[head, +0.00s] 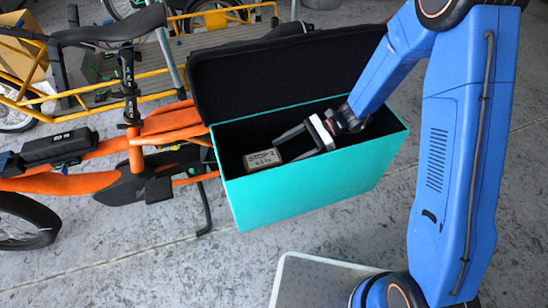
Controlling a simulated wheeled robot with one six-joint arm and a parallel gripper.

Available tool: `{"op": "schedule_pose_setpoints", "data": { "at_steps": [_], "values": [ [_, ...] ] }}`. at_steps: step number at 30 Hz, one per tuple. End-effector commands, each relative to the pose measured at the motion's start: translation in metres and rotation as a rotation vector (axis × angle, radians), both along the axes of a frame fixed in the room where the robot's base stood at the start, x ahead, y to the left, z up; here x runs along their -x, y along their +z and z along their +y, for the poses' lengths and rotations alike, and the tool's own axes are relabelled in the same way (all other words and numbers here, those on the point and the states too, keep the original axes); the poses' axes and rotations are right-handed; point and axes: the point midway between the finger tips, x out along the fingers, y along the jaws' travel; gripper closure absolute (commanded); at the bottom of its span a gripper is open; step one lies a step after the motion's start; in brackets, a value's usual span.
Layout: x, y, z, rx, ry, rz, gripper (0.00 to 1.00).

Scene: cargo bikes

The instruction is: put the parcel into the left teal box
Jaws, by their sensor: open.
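The teal box (305,188) is on the orange cargo bike, with its black padded lid raised at the back. Its inside is black. The parcel (263,159), a small tan block with dark lettering, is inside the box near its left end. My gripper (284,150) reaches into the box from the right, its fingers open. The fingertips are close to the parcel's right side, one above and one below it in the picture; I cannot tell whether they touch it. Only one teal box is in view.
The orange bike frame (160,125) and its black saddle (110,27) stand left of the box. A yellow-framed cargo bike (155,50) with a cardboard box (22,58) is behind. The grey floor (120,262) in front is clear.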

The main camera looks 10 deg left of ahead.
Motion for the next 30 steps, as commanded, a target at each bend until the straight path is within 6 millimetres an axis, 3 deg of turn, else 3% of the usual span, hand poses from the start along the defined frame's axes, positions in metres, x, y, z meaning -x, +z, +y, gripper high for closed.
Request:
{"op": "schedule_pose_setpoints", "data": {
  "at_steps": [8,25,30],
  "values": [
    [-0.013,0.010,-0.020,0.000,0.000,-0.001,0.27],
    [-0.014,0.011,-0.022,0.000,0.000,-0.001,0.27],
    [-0.021,0.026,-0.028,-0.006,0.006,-0.058,0.27]
  ]
}}
